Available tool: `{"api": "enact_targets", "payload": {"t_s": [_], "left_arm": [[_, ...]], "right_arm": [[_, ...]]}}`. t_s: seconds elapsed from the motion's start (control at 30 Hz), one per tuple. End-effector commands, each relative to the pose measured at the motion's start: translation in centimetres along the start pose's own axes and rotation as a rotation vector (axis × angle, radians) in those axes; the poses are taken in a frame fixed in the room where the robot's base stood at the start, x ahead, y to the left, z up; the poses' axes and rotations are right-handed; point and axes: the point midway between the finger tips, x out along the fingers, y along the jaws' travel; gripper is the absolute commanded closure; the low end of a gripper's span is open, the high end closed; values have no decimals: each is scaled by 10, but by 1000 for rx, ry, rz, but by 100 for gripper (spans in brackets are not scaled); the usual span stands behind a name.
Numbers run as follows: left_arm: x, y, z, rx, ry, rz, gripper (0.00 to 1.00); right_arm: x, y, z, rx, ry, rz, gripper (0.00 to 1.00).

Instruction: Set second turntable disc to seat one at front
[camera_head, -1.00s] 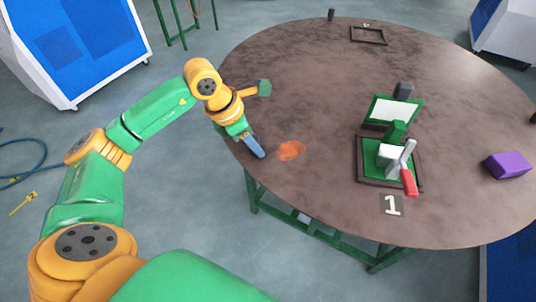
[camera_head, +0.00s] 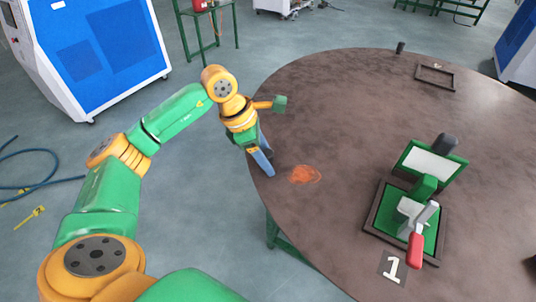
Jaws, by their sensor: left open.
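The round brown disc (camera_head: 330,110), a tabletop, fills the right side of the view. On it, a green clamp fixture (camera_head: 420,205) with a red handle (camera_head: 415,250) stands inside a dark square frame. A white number 1 label (camera_head: 391,267) lies on the disc in front of it. My left gripper (camera_head: 267,163) is open and empty at the disc's left rim, its blue fingers pointing down. I cannot tell whether it touches the rim. My right gripper is out of view.
An orange patch (camera_head: 304,174) marks the disc near my left gripper. An empty dark frame (camera_head: 435,77) and a small dark peg (camera_head: 400,47) are toward the back. A blue-and-white cabinet (camera_head: 98,50) stands on the floor at left. Floor cables (camera_head: 40,175) lie below it.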

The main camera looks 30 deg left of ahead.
Motion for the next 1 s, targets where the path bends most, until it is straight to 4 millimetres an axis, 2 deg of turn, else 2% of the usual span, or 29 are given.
{"api": "enact_targets", "payload": {"t_s": [0.33, 0.63, 0.77, 1.0], "left_arm": [[-4, 1, 1, 0, -5, 5, 34], [-63, 2, -1, -1, -7, 6, 34], [-72, 1, -2, -1, -6, 3, 34], [-72, 1, -2, -1, -5, 2, 34]], "right_arm": [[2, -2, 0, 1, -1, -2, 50], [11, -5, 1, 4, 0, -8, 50], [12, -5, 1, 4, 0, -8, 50], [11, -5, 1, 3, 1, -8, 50]]}}
